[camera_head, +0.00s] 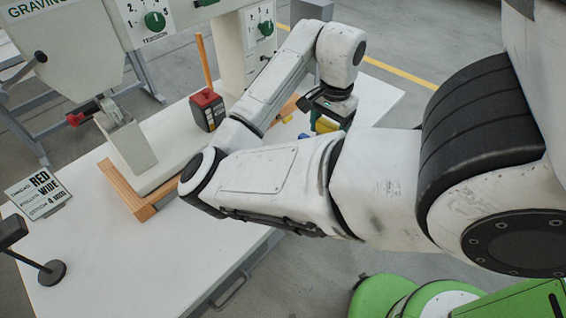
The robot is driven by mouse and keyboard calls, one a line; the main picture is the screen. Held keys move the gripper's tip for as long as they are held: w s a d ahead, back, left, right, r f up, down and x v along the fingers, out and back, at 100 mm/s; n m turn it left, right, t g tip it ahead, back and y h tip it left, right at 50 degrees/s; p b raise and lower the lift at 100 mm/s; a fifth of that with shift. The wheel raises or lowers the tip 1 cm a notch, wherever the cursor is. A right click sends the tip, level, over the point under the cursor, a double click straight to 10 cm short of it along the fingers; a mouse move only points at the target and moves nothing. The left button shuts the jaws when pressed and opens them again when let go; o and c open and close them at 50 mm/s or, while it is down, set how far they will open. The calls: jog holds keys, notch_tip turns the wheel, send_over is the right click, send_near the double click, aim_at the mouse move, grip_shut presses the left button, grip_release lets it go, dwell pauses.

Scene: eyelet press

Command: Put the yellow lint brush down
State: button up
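My gripper (329,112) is at the end of my white arm, over the right part of the white table (85,250). A yellow thing, the yellow lint brush (325,125), shows directly below and between the dark fingers, and they appear closed on it. My forearm hides its lower part, so I cannot tell whether it touches the table.
A white eyelet press (80,60) stands at the back left, with wooden strips (125,187) around its base. A red-topped black box (207,108) stands beside it. Small blue (303,136) and yellow (287,119) pieces lie near my gripper. A sign (38,192) stands left.

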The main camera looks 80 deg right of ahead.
jog(key=w+f, duration=0.2)
jog(key=w, duration=0.1)
jog(key=w+a+f+b, duration=0.1)
jog(key=w+f, duration=0.1)
jog(key=w, duration=0.1)
jog(key=w+f, duration=0.2)
jog(key=shift+w+a+f+b, duration=0.25)
jog(key=shift+w+f+b, duration=0.1)
jog(key=shift+w, duration=0.05)
jog(key=shift+w+a+f, duration=0.1)
jog(key=shift+w+f, duration=0.4)
jog(key=shift+f, duration=0.15)
jog(key=shift+w+f, duration=0.15)
jog(key=shift+f, duration=1.55)
jog(key=shift+f, duration=0.2)
jog(key=o, duration=0.9)
jog(key=shift+o, duration=0.2)
jog(key=shift+r, duration=0.1)
notch_tip(320, 180, up, 12)
jog(key=p, duration=0.1)
jog(key=shift+r, duration=0.15)
